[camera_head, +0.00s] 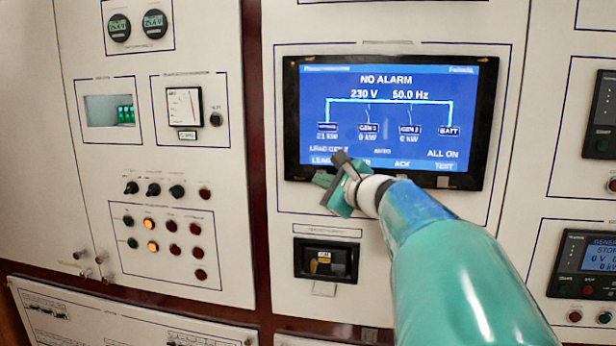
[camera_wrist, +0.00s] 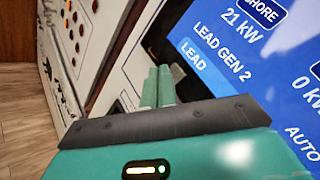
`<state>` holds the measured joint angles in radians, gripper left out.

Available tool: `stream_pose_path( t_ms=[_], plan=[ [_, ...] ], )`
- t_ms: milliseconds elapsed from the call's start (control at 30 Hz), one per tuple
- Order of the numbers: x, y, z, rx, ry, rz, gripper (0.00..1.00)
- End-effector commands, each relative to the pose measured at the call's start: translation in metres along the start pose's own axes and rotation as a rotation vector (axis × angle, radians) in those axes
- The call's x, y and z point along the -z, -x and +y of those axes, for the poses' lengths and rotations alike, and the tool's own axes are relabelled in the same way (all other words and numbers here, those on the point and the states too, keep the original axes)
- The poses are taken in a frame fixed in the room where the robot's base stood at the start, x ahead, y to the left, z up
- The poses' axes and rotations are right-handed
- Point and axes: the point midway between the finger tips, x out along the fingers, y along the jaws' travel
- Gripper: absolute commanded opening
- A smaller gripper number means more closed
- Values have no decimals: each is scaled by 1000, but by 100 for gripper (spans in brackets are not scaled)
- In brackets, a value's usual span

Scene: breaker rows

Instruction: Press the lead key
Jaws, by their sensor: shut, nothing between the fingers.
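The display (camera_head: 390,115) shows a blue screen with "NO ALARM". The word LEAD stands at its lower left corner, partly covered by my gripper in the head view. My gripper (camera_head: 324,180) is shut and empty, with its green fingertips at the lower bezel under that word. In the wrist view the fingertips (camera_wrist: 158,72) lie close to a small grey key (camera_wrist: 178,72), which looks like the lead key below the LEAD label. I cannot tell whether they touch it. In the head view my gripper hides this key.
Below the display is a breaker window (camera_head: 326,261). To the left is a panel with knobs, lit buttons (camera_head: 148,224) and a meter (camera_head: 184,106). To the right is a generator controller (camera_head: 590,258). Other bezel keys, such as the one under ACK, sit along the display's lower edge.

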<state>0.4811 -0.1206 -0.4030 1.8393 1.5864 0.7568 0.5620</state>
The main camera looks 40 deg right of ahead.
Motion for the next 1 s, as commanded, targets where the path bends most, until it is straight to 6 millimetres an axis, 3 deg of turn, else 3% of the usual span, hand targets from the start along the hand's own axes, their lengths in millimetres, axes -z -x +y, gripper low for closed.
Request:
stream_pose_path(
  t_ms=[1000],
  plan=[
    [6, -8, -6, 0, 0, 0, 0]
  ],
)
